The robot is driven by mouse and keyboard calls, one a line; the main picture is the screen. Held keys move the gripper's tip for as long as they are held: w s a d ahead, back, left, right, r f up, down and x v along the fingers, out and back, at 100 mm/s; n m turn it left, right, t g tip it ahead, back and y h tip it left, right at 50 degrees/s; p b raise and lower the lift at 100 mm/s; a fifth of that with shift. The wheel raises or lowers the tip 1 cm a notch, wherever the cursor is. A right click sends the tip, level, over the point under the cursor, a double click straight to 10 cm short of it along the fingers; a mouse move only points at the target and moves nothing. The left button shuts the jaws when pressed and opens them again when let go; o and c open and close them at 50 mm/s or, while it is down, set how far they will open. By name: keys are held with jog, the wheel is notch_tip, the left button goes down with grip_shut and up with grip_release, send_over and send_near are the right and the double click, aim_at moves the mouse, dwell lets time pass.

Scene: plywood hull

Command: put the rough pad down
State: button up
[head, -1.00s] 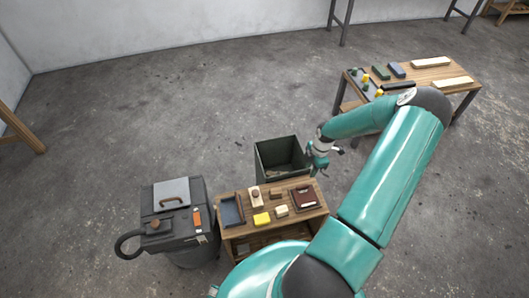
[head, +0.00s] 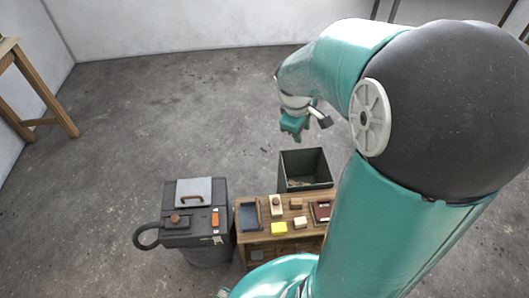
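My gripper (head: 296,134) hangs in the air above and behind the open dark green bin (head: 304,184). Its fingers are small and partly turned away, so I cannot tell whether they are open or hold a pad. I cannot pick out the rough pad for certain. The low wooden table (head: 267,252) carries a dark tray (head: 249,214), a pale block with a brown knob (head: 277,208), a small brown block (head: 296,203), a yellow block (head: 279,228), a cream block (head: 300,222) and a dark red flat item (head: 321,211) at its right, partly hidden by my arm.
A grey case (head: 194,191) and an orange item (head: 215,218) lie on top. A wooden trestle (head: 45,85) stands far left. The floor behind the bin is clear.

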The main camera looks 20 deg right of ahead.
jog(key=s+a+r+m+t+y, duration=0.1)
jog(key=s+a+r+m+t, duration=0.1)
jog(key=s+a+r, duration=0.4)
jog(key=s+a+r+m+t+y, duration=0.2)
jog(key=s+a+r+m, duration=0.2)
jog(key=a, duration=0.6)
notch_tip(320, 180, up, 2)
jog(key=s, duration=0.2)
jog(key=shift+s+a+t, duration=0.3)
jog(key=shift+s+a, duration=0.05)
jog(key=shift+r, duration=0.1)
